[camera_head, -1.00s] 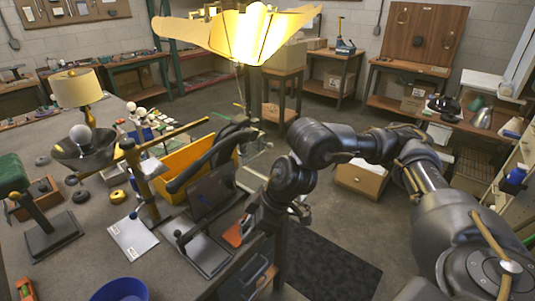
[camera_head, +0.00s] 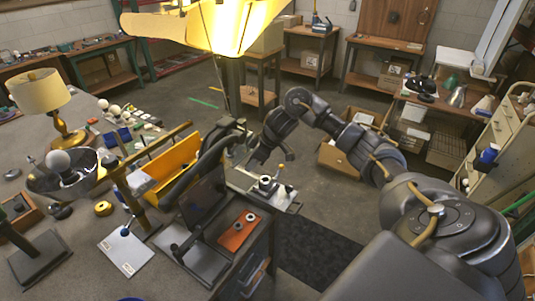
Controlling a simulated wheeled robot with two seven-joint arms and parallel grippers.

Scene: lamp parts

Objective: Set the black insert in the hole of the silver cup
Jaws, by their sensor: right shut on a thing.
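A small silver cup (camera_head: 267,185) with a dark opening stands upright on a pale plate fixture, right of the large black lamp arm. My right gripper (camera_head: 255,166) points down just above and slightly left of the cup, apart from it as far as I can tell. It is shut on a small dark piece, which I take for the black insert; its outline merges with the dark fingers. My left gripper is out of view.
An orange-red tray (camera_head: 238,232) with small parts lies in front of the cup. A yellow bin (camera_head: 172,168) and the black lamp arm (camera_head: 205,160) stand to the left. A bright lamp shade (camera_head: 235,25) hangs over the back. Open floor lies right of the bench.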

